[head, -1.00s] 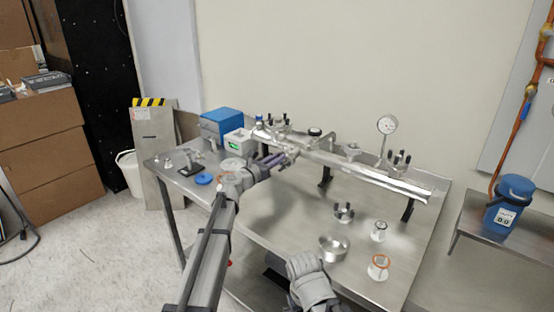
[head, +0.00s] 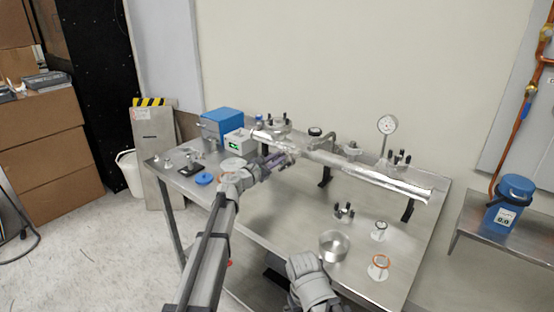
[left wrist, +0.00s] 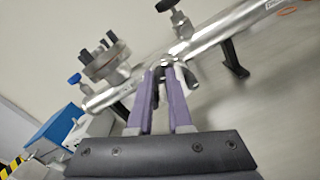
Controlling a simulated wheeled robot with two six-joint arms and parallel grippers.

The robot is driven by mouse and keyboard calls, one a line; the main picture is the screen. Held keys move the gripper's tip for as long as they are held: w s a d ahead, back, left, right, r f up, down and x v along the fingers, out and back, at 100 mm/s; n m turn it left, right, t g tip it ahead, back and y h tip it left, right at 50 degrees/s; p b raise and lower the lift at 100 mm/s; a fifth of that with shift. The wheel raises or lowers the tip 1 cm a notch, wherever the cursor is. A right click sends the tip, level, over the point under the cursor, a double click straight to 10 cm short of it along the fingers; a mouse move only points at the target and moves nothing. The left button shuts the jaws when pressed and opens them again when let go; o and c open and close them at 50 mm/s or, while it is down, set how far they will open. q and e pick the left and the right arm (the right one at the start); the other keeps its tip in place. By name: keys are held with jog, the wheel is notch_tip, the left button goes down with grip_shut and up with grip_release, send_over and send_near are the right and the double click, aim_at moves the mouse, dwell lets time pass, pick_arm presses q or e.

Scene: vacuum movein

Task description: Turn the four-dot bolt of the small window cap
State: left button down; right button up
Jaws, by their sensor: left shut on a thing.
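A shiny metal tube (head: 350,170) runs along the back of the steel table on black legs. My left gripper (head: 288,155) is at the near side of the tube, left of its middle. In the left wrist view its purple fingers (left wrist: 166,68) are shut on a small metal part (left wrist: 180,72) at a fitting beside the tube. The fingertips cover most of that part, and I cannot make out dot marks or the small window cap's face. My right arm shows at the bottom of the head view, but its gripper jaws do not.
A flange with black bolts (head: 279,121) stands on the tube's left part. A pressure gauge (head: 387,125) rises further right. A blue box (head: 222,122) is at left. A metal bowl (head: 333,246) and small fittings stand at the table's right. The middle of the table is clear.

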pick_arm(q)
jog(key=shift+m, duration=0.8)
jog(key=c, duration=0.8)
grip_release()
jog(key=shift+c, duration=0.2)
jog(key=v, duration=0.7)
jog(key=shift+s+a, duration=0.25)
jog(key=shift+s, duration=0.05)
